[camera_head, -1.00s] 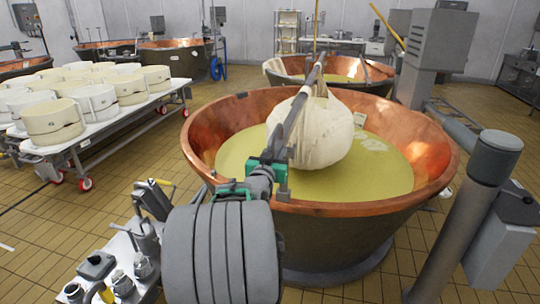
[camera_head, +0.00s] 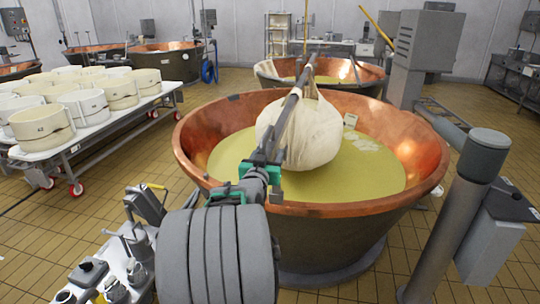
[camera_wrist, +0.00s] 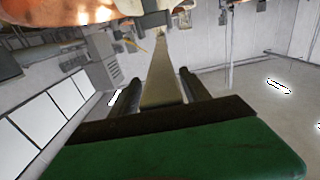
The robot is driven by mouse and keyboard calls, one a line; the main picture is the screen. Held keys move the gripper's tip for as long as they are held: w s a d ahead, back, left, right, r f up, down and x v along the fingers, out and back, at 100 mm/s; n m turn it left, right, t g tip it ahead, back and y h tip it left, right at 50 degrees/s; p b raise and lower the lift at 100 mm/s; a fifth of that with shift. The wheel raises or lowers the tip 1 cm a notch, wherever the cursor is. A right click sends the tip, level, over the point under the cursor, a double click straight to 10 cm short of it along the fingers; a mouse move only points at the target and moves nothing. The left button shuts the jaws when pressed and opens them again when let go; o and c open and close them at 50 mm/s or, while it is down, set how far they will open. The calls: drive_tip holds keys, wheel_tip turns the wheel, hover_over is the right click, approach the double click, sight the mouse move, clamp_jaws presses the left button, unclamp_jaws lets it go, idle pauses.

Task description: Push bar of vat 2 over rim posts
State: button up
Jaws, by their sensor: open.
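The copper vat (camera_head: 420,150) in front of me, which I take for vat 2, holds yellowish liquid. A long grey bar (camera_head: 287,118) reaches over it from my side to above the far rim. A pale cloth bundle (camera_head: 312,135) hangs from the bar, low at the liquid. My gripper (camera_head: 262,168), with green parts, is at the bar's near end above the near rim. In the wrist view the open fingers (camera_wrist: 160,88) stand either side of a pale tapering bar; contact cannot be told. A small upright piece (camera_head: 277,192) shows at the near rim; the far rim post is not clear.
A white wheeled table (camera_head: 95,138) with several round moulds stands left. A grey post (camera_head: 450,205) with a box stands close on the right. Another copper vat (camera_head: 345,72) is behind. A small cart (camera_head: 130,262) with tools is at lower left.

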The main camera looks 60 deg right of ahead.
drive_tip(key=b+v, duration=0.2)
drive_tip(key=v, duration=0.5)
drive_tip(key=shift+a, duration=0.35)
drive_tip(key=shift+s, duration=0.15)
